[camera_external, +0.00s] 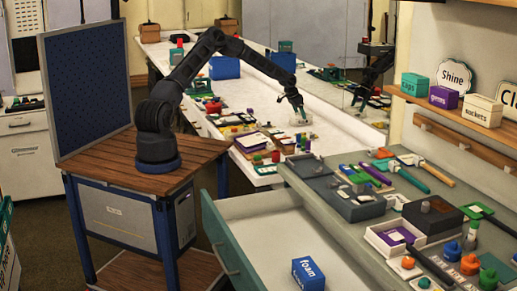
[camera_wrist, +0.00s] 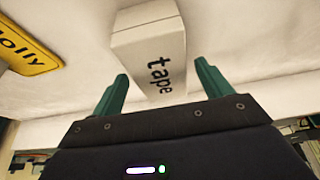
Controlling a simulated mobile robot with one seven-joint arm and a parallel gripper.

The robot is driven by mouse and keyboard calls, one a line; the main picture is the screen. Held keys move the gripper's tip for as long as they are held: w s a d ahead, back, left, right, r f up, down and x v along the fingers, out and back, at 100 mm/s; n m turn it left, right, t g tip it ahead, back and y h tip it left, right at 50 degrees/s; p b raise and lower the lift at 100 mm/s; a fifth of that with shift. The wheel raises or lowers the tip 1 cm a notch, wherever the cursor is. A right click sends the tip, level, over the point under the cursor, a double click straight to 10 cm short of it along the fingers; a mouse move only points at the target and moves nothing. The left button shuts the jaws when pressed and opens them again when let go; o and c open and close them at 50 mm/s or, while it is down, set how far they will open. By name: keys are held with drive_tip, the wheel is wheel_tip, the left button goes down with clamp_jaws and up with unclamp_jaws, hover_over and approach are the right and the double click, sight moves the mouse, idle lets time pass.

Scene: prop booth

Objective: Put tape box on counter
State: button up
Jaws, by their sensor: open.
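The tape box is a white block marked "tape" (camera_wrist: 150,50) in the wrist view, against a pale surface. My gripper (camera_wrist: 161,69) is open, its two green fingers on either side of the near end of the box. I cannot tell whether they touch it. In the external view my gripper (camera_external: 300,112) is low over the long white table (camera_external: 335,133), at a small pale object that seems to be the tape box. A grey-green counter (camera_external: 300,184) is in front, at the right.
A yellow "Jolly" sign (camera_wrist: 25,45) is left of the box in the wrist view. Many small items crowd the white table and the grey-green counter. An open drawer (camera_external: 262,238) holds a blue "foam" box (camera_external: 308,274). A shelf (camera_external: 470,145) is at right.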

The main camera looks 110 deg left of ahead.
drive_tip(key=v, duration=0.8)
